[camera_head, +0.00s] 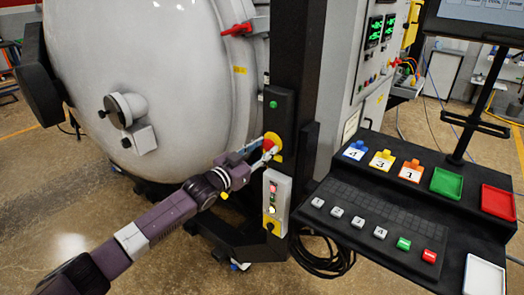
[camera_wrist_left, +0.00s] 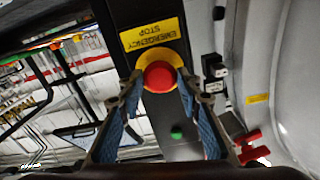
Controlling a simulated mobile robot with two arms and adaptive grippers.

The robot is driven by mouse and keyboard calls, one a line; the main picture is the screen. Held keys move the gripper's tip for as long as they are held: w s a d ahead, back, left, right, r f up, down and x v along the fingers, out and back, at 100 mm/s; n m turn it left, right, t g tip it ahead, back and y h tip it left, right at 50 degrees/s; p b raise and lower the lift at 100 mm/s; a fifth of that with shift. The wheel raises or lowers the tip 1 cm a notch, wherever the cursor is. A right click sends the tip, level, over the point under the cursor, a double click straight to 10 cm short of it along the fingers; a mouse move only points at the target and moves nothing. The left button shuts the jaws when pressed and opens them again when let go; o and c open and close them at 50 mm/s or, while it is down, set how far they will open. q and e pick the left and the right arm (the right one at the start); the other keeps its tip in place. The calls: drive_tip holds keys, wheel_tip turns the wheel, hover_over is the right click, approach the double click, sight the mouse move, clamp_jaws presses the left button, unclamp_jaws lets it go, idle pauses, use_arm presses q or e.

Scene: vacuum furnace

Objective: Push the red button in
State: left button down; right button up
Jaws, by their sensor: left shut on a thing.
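The red button (camera_head: 268,144) is a round emergency stop on a yellow disc, set on the dark post (camera_head: 299,60) beside the furnace. In the left wrist view the red button (camera_wrist_left: 160,75) sits between my fingertips, under an upside-down yellow EMERGENCY STOP label (camera_wrist_left: 151,34). My left gripper (camera_head: 261,149) reaches the button from the left, its fingertips shut on the button's sides. The left gripper (camera_wrist_left: 160,84) also shows its blue-padded fingers in the wrist view. I cannot tell how far the button is pressed. My right gripper is not in view.
A green button (camera_head: 273,104) is above the red one. A small control box (camera_head: 277,202) with lamps is below it. The grey furnace (camera_head: 150,60) fills the left. A black console (camera_head: 375,205) with numbered blocks and trays stands right. Cables lie on the floor.

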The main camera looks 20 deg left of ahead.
use_arm(q)
drive_tip(key=shift+r, duration=0.2)
drive_tip(key=c, duration=1.6)
unclamp_jaws()
drive_tip(key=shift+o, duration=1.1)
drive_tip(key=shift+w+f, duration=0.15)
drive_tip(key=shift+f, duration=0.05)
drive_tip(key=shift+s, duration=0.2)
drive_tip(key=v, duration=1.1)
drive_tip(key=shift+s, duration=0.35)
drive_tip(key=shift+a+r, duration=0.1)
